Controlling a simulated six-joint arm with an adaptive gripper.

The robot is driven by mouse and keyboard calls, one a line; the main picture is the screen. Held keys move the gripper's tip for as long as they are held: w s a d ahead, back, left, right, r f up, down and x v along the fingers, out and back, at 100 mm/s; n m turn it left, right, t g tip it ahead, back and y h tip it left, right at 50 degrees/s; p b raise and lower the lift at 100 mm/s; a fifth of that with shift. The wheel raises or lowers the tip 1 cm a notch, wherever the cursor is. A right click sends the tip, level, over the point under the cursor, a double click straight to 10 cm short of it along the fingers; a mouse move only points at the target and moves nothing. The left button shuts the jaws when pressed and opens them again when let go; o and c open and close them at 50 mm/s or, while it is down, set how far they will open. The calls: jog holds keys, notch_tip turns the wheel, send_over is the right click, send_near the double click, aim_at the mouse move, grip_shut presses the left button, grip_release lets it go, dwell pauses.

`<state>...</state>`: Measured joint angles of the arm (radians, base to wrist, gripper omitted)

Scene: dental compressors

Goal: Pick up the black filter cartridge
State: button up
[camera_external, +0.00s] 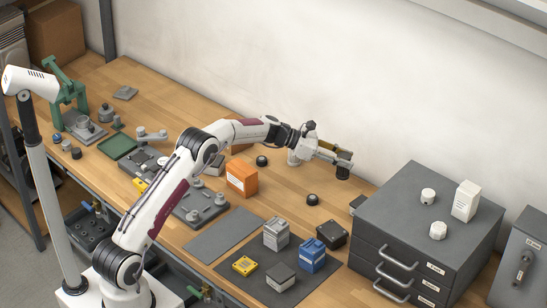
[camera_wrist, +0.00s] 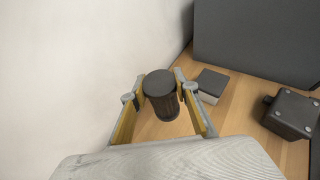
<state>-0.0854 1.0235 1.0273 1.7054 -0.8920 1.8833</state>
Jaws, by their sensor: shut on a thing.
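The black filter cartridge (camera_wrist: 161,97) is a dark ribbed cylinder, upright between my gripper's two fingers in the wrist view. It also shows in the external view (camera_external: 343,168) at the back of the bench near the wall. My gripper (camera_wrist: 160,91) has a finger on each side of it and is shut on it; in the external view my gripper (camera_external: 342,157) reaches it from the left. The cartridge's base looks on or very close to the wood, and I cannot tell which.
A grey drawer cabinet (camera_external: 405,240) stands to the right. A dark box (camera_wrist: 290,114) and a small grey-and-black block (camera_wrist: 211,83) are right of the cartridge. Small black knobs (camera_external: 312,199) and an orange box (camera_external: 241,178) lie on the bench. The wall is close behind.

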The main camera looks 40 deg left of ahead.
jog(key=s, duration=1.8)
jog(key=shift+s, duration=0.2)
dwell(0.7)
